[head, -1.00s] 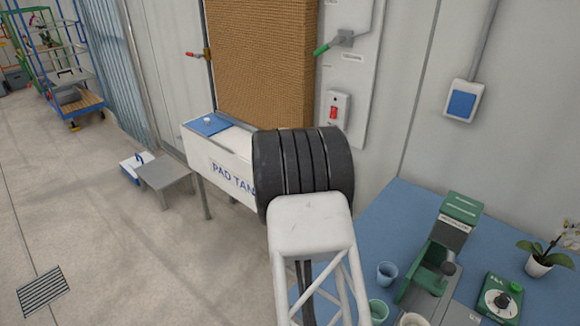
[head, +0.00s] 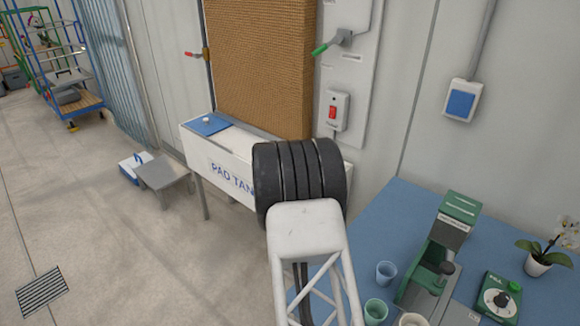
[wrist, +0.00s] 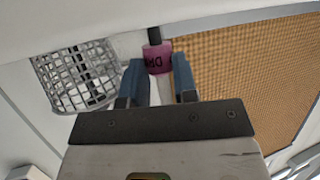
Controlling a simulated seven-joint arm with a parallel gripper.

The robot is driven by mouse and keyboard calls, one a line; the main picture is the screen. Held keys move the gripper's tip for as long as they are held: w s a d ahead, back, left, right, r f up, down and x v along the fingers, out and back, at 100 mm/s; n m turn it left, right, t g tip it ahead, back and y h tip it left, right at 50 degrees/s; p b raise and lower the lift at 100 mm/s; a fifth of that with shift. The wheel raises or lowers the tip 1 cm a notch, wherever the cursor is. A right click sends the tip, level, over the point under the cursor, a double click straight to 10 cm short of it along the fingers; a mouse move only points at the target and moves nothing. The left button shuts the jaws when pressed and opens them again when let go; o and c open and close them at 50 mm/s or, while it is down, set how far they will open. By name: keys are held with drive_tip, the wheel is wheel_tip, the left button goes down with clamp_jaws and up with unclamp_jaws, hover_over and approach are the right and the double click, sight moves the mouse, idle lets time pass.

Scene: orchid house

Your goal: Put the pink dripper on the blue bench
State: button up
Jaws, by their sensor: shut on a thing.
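The pink dripper (wrist: 157,59), a small pink bottle with a black top and dark lettering, shows in the wrist view between the blue fingers of my gripper (wrist: 160,75). My gripper is shut on it. In the head view my own arm blocks the gripper and the dripper, so neither shows there. The blue bench (head: 392,222) stands at the lower right of the head view, against the wall.
On the bench are a green-and-grey device (head: 437,262), a blue cup (head: 386,274), a green cup (head: 375,311), a green dial box (head: 498,299) and a potted orchid (head: 540,262). A white pad tank (head: 225,165) and grey step (head: 161,175) stand left. The bench's back left is bare.

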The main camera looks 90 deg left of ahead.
drive_tip(key=shift+f, duration=0.15)
drive_tip(key=o, duration=0.9)
drive_tip(key=shift+s+d+r, duration=0.25)
drive_tip(key=shift+d+r, duration=0.1)
drive_tip(key=shift+d, duration=0.1)
drive_tip(key=shift+v, duration=1.35)
drive_tip(key=shift+d, duration=0.1)
drive_tip(key=shift+c, duration=1.1)
